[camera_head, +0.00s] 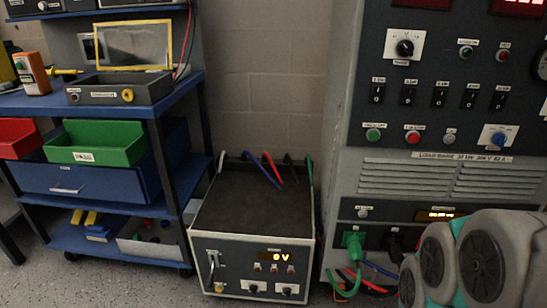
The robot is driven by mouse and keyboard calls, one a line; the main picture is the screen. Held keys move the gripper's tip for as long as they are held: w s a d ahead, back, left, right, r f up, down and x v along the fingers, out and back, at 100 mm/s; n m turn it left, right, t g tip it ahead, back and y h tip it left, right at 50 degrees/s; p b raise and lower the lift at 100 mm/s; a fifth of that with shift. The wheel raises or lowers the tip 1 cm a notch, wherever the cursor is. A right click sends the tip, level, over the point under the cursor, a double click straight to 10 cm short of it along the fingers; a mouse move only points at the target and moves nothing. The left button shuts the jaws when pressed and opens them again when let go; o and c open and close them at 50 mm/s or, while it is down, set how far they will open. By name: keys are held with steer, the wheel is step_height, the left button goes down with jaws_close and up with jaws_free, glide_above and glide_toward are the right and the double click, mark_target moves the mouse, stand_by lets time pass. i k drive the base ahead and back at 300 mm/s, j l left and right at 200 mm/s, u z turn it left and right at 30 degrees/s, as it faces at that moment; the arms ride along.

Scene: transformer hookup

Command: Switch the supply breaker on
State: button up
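A low box-shaped supply unit (252,210) with a dark top stands on the floor in the middle. Its front panel has a lit display (281,256) reading 0 V. A pale lever switch (212,259) is at the left of that panel; it looks like the breaker, but its label is too small to read and its position is unclear. A yellow knob or button (218,288) sits below it, with small switches to the right. My arm's grey links fill the lower right; my gripper is not in view.
The load bank cabinet (400,175) stands at right, with switches, buttons and a green plug (353,242) in its lower panel. Coloured cables run on the floor between the units. A blue cart (95,235) with bins stands at left.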

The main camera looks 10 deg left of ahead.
mark_target(211, 276)
steer(key=u, duration=1.25)
